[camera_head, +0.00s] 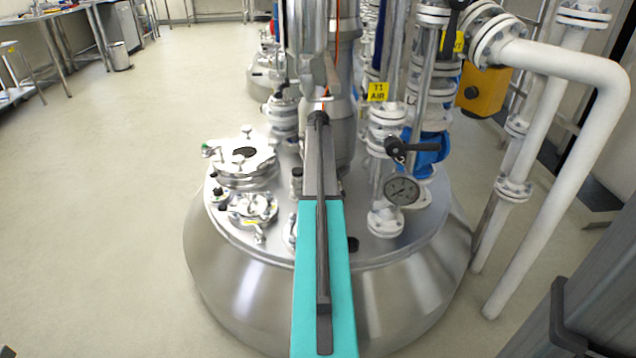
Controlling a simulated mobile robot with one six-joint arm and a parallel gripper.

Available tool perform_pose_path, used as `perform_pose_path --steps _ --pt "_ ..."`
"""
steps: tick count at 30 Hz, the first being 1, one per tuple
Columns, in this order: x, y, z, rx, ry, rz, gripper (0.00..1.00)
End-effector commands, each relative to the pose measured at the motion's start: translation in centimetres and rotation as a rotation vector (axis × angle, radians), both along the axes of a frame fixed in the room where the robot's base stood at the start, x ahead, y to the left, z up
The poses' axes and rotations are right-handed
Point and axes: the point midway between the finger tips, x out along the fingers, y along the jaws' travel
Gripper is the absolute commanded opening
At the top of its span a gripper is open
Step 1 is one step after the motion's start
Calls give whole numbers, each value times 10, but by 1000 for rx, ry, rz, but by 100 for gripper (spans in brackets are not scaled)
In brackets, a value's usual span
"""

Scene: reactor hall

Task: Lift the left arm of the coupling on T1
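The steel vessel T1 (228,262) stands in the middle of the camera_head view. A yellow label on it reads T1 AIR (378,92). Several fittings sit on its top. A round lid with clamps (262,168) is at the left, and a smaller fitting with small projecting arms (252,208) lies in front of it. I cannot tell for sure which fitting is the coupling, or how its left arm stands. My teal and dark grey arm reaches up across the middle of the vessel and hides part of its top. I cannot make out my gripper.
A pressure gauge (401,190) and a black-handled valve (410,147) stand right of my arm. A thick white pipe (570,66) bends down at the right. A tall metal column rises behind my arm. The floor at the left (100,200) is clear.

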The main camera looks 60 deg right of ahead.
Motion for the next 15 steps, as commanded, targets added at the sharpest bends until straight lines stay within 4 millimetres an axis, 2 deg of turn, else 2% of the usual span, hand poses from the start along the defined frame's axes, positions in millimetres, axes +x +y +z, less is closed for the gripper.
perform_pose_path --steps 4,10,15 --pt "0 0 0 0 0 0 33" --pt "1 0 0 0 0 1 0" --pt "1 1 1 0 0 1 0"
